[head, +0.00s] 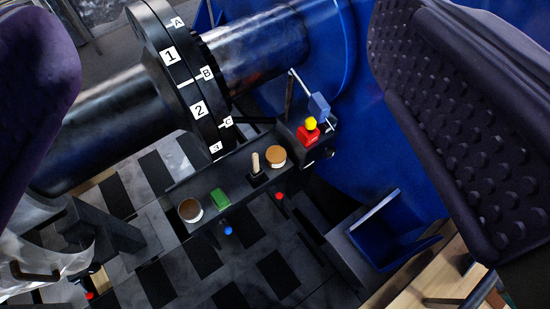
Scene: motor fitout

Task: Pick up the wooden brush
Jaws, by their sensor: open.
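A pale wooden stick-like handle with a dark base, which looks like the wooden brush (255,163), stands upright on a narrow dark shelf (172,208). It is between a green block and a round orange-brown lidded jar. My gripper (225,45) is open. Its dark, studded right finger fills the right side of the head view, and its left finger shows at the left edge. Nothing is between the fingers at close range. The brush is well beyond them and apart from them.
The shelf also holds a brown-topped cup (190,209), the green block (220,198), the jar (275,156) and a red item with a yellow knob (308,131). A large flanged pipe (170,80) runs behind. A blue open bin (385,235) stands at right.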

